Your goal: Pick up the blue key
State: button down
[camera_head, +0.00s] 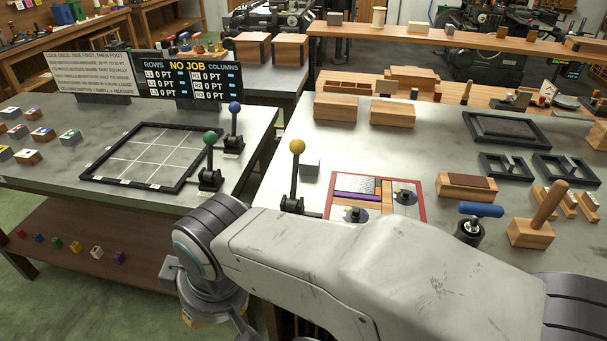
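A T-shaped key with a blue crossbar handle (481,209) stands upright in a dark round base on the right-hand bench, just beyond my arm. My arm crosses the lower part of the view from the right, and its wrist bends down at the lower left. My gripper (236,322) is only partly in view there, low beside the bench, well to the left of the blue key and not touching it. Its fingertips are not clearly visible, so whether it is open or shut does not show.
A wooden block with an upright handle (535,225) stands right of the key, and a wooden block with a brown top (467,186) behind it. A red-edged tray (421,207) lies left. A yellow-knobbed lever (297,147) rises near my wrist. The left table holds a gridded frame (90,177).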

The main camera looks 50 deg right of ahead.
aim_at(479, 211)
jog(key=l+z, duration=0.1)
jog(key=z, duration=3.05)
